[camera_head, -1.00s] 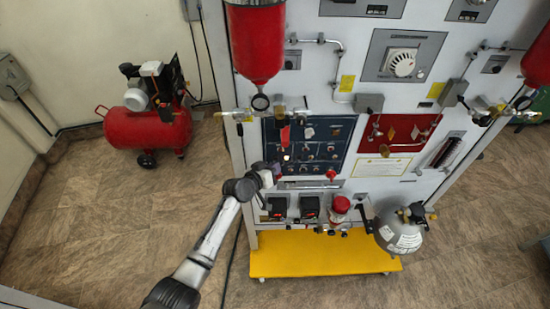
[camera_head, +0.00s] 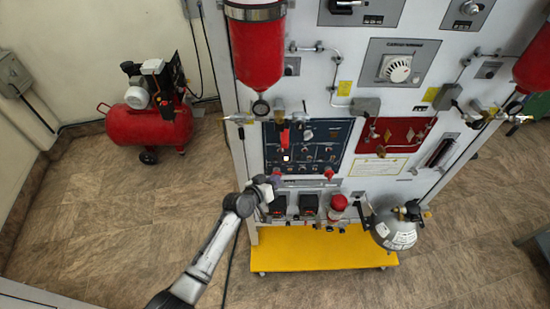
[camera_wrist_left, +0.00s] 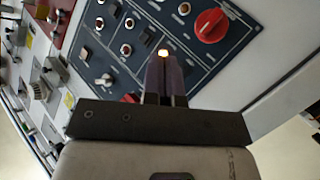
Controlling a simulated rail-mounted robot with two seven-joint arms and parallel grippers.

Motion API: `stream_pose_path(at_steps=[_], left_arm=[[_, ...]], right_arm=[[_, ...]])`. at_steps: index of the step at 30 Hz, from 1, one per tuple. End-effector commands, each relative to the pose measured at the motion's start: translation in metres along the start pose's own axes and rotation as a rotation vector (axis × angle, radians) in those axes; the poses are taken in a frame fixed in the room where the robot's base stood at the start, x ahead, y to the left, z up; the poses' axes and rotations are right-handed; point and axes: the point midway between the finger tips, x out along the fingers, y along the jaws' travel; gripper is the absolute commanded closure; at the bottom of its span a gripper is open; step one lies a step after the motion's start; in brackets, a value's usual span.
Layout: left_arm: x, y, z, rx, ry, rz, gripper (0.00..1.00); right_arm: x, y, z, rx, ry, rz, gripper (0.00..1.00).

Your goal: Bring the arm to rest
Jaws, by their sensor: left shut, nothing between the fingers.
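My left arm (camera_head: 208,258) reaches up from the bottom of the head view to the trainer panel. Its gripper (camera_head: 274,181) is at the lower left of the dark blue control panel (camera_head: 335,137), small and partly hidden by the wrist. In the left wrist view the two fingers (camera_wrist_left: 165,76) are pressed together with nothing between them. I cannot tell whether the tips touch the panel. My right gripper is in neither view.
Two small displays (camera_head: 309,204), a red-capped part (camera_head: 338,205) and a grey cylinder (camera_head: 393,231) sit low on the trainer, close to the gripper. A yellow base (camera_head: 322,251) juts out below. A red compressor (camera_head: 150,126) stands at the left. Floor between is open.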

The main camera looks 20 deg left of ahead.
Motion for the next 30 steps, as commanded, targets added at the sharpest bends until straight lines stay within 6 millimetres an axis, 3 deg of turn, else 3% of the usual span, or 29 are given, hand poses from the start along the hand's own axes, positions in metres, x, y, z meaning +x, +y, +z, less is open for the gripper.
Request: stream_pose_path(at_steps=[22, 30], left_arm=[[0.000, 0.000, 0.001, -0.011, -0.003, 0.001, 1.00], [-0.007, 0.005, 0.033, 0.007, -0.251, 0.001, 1.00]], right_arm=[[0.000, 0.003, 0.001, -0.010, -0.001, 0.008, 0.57], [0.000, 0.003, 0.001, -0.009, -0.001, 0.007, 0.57]])
